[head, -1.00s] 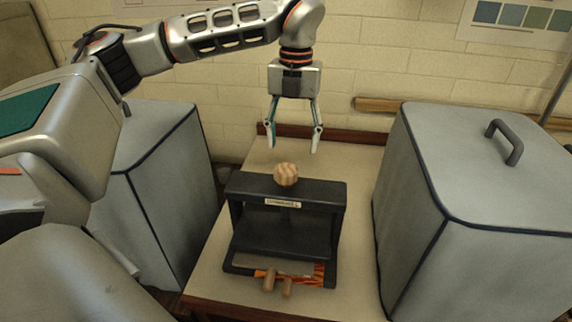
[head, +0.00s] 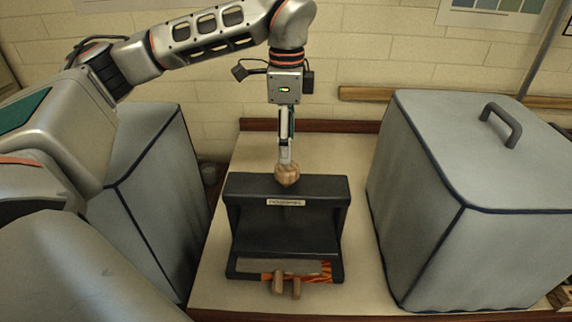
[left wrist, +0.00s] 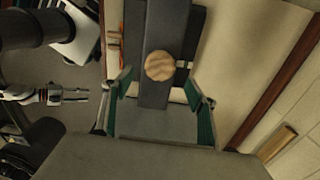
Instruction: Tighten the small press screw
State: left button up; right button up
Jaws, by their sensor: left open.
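The small press (head: 285,232) is a black frame standing on the table, with a pale label on its top beam. Its screw has a round, ridged wooden knob (head: 287,175) on top of the beam. My left gripper (head: 285,160) points straight down at the knob, seen edge-on, so its fingers overlap in the head view. In the left wrist view the knob (left wrist: 160,66) lies between the lines of the two open fingers (left wrist: 157,84); I see no finger touching it. My right gripper (left wrist: 75,95) seems to show at the left of the wrist view, its jaws unclear.
Marbled orange material (head: 283,276) and two wooden pegs (head: 287,286) are at the press's front. Grey covered boxes stand left (head: 160,200) and right (head: 475,200) of the press. The table (head: 345,160) is clear behind the press, up to a brown back rail (head: 330,126).

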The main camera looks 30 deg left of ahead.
aim_at(287, 166)
pick_arm(q)
notch_tip(287, 166, down, 7)
jog(key=shift+f+p, duration=0.15)
jog(key=shift+p, duration=0.3)
jog(key=c, duration=1.1)
